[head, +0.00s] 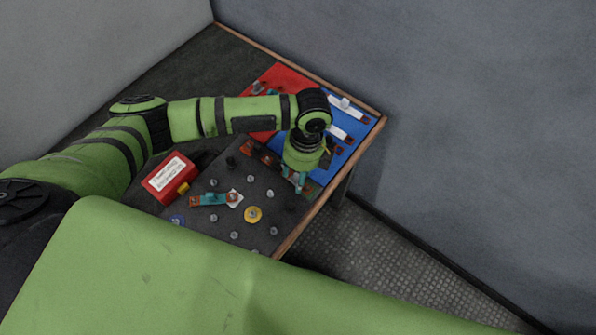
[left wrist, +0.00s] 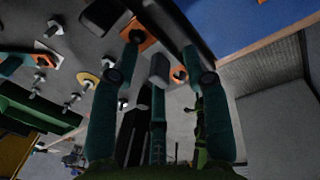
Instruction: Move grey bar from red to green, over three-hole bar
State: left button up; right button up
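My left gripper (head: 299,185) points down over the right edge of the dark board (head: 228,226). A teal bar with copper ends (head: 212,199) lies left of the gripper on the board. A dark piece with copper ends (head: 260,154) is near the board's back edge. I cannot tell which is the grey bar or the three-hole bar. My right gripper is not in view.
A red panel (head: 287,77) and a blue panel (head: 340,115) with white strips lie at the back of the table. A red box (head: 169,178) stands left of the board. Several posts and a yellow ring (head: 253,214) are on the board. Walls stand behind.

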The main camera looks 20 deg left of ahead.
pick_arm(q)
jog(key=shift+r, duration=0.1)
notch_tip(320, 180, up, 12)
jog(key=w, duration=0.1)
jog(key=shift+w+d, duration=0.35)
jog(key=shift+d, duration=0.1)
jog(key=shift+f, duration=0.2)
